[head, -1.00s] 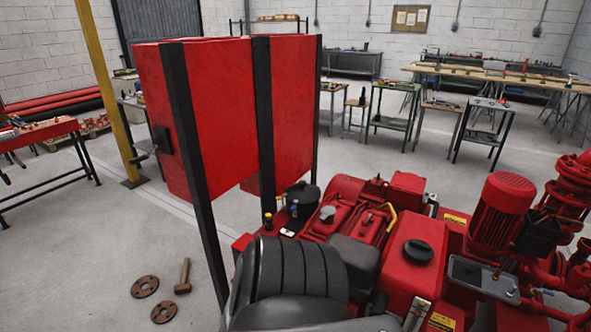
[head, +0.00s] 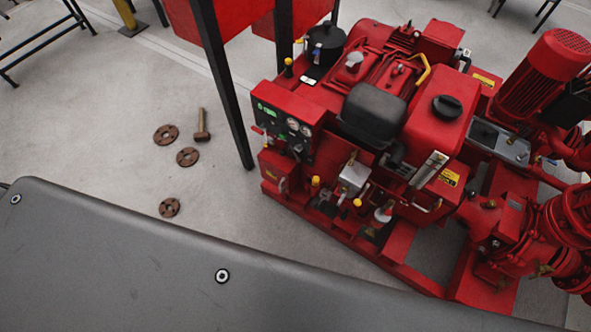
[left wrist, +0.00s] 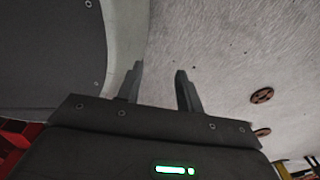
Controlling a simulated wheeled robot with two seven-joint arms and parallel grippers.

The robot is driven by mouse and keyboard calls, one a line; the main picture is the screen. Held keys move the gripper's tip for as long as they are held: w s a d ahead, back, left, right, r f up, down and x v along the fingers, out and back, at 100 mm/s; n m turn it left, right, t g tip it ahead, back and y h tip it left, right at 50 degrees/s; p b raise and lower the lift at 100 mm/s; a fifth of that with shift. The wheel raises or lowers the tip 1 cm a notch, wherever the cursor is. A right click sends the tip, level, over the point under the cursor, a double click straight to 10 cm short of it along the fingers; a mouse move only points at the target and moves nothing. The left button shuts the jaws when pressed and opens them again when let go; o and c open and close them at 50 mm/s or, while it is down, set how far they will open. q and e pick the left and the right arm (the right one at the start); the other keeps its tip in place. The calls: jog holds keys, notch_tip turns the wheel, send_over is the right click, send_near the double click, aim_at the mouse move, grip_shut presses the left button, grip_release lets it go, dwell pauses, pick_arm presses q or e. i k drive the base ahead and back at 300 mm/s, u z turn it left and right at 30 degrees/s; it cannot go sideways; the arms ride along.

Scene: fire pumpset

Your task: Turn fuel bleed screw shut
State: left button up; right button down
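The red pumpset (head: 400,130) stands at the centre right of the head view. On its front low side are a silver block (head: 353,177), yellow knobs (head: 315,181) and a white-and-red fitting (head: 384,212). The fuel bleed screw is too small to pick out, so I cannot tell which way it is turned. My left gripper (left wrist: 158,70) shows in the left wrist view, its two dark fingers apart with nothing between them, over the grey floor and away from the pumpset. My right gripper is in neither current view.
A control panel (head: 286,118) with gauges and a green display sits at the pumpset's left end. Dark upright posts (head: 222,85) carry a red tank (head: 242,15) behind it.

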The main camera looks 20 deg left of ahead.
aim_at(345, 190)
jog(key=u, duration=0.25)
jog(key=k, duration=0.95)
jog(key=z, duration=1.5)
